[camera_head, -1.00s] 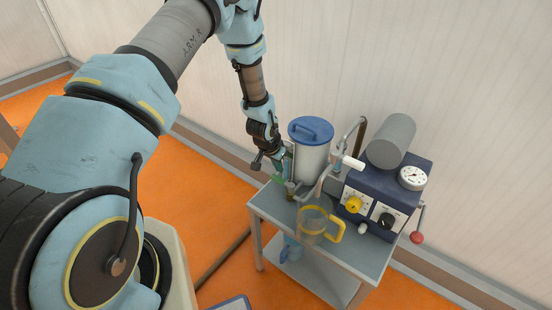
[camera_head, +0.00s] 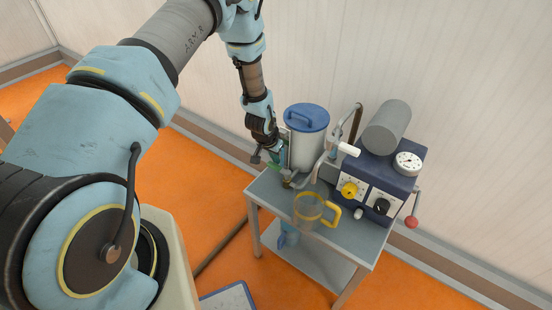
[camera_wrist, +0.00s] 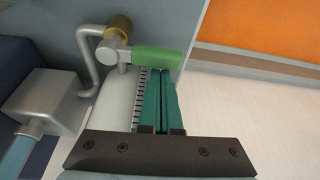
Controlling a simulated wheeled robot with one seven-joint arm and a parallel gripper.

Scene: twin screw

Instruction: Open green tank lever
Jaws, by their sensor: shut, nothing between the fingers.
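The green lever (camera_wrist: 157,58) sticks out sideways from a metal valve with a brass end (camera_wrist: 118,28) in the wrist view. My gripper (camera_wrist: 161,72) is shut and empty. Its teal fingers lie together, with their tips right at the lever's lower edge in the picture; I cannot tell whether they touch it. In the head view my gripper (camera_head: 274,158) is beside the left side of the white tank (camera_head: 306,148) with a blue lid (camera_head: 307,117). The lever is mostly hidden there by my gripper.
A clear jug with a yellow handle (camera_head: 309,211) stands on the grey cart (camera_head: 270,201) in front of the tank. A dark blue machine (camera_head: 382,175) with knobs, a gauge and a red-knobbed lever (camera_head: 411,221) is to the right. Orange floor is free on the left.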

